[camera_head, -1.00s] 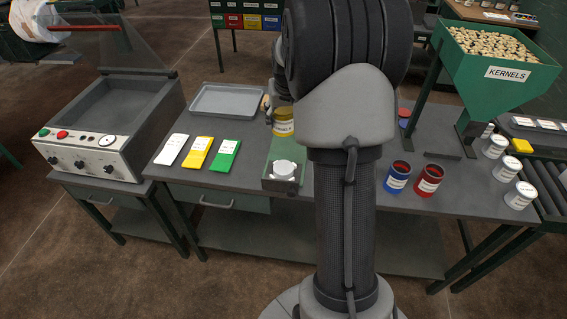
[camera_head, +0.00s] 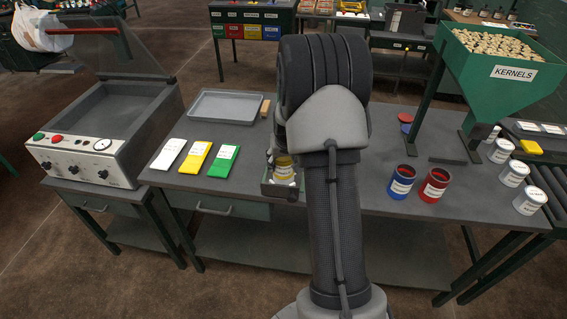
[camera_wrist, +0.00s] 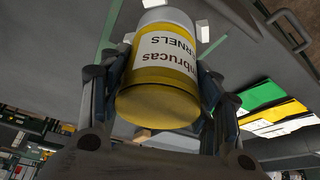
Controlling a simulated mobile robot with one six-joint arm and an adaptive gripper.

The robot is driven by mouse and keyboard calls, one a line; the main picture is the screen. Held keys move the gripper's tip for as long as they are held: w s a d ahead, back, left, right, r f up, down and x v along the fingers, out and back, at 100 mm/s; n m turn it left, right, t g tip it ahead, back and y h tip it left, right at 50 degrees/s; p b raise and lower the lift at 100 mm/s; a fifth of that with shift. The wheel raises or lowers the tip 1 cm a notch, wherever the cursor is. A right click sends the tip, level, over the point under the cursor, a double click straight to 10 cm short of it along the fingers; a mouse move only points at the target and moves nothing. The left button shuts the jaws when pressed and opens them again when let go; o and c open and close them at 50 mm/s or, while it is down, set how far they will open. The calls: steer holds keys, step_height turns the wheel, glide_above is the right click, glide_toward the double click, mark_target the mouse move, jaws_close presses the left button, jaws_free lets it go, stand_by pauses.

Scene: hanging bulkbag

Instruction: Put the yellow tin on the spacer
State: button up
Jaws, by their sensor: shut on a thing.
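The yellow tin (camera_wrist: 158,78) has a white label reading KERNELS. It is between the two fingers of my gripper (camera_wrist: 161,72), which is shut on it. In the head view the tin (camera_head: 283,162) is just above a small green fixture (camera_head: 268,190) at the front edge of the bench. A pale round piece (camera_wrist: 167,15), likely the spacer, shows beyond the tin's far end in the wrist view. My gripper and arm hide much of the fixture, and I cannot tell whether tin and spacer touch.
White, yellow and green packets (camera_head: 196,157) and a grey tray (camera_head: 227,106) lie to the left. A blue tin (camera_head: 401,182) and a red tin (camera_head: 434,185) stand to the right, near the green kernel hopper (camera_head: 510,75). Bare bench lies between packets and fixture.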

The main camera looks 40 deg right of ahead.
steer(key=shift+r, duration=0.15)
steer(key=shift+f, duration=0.25)
steer(key=o, duration=1.1)
steer(key=shift+r, duration=0.15)
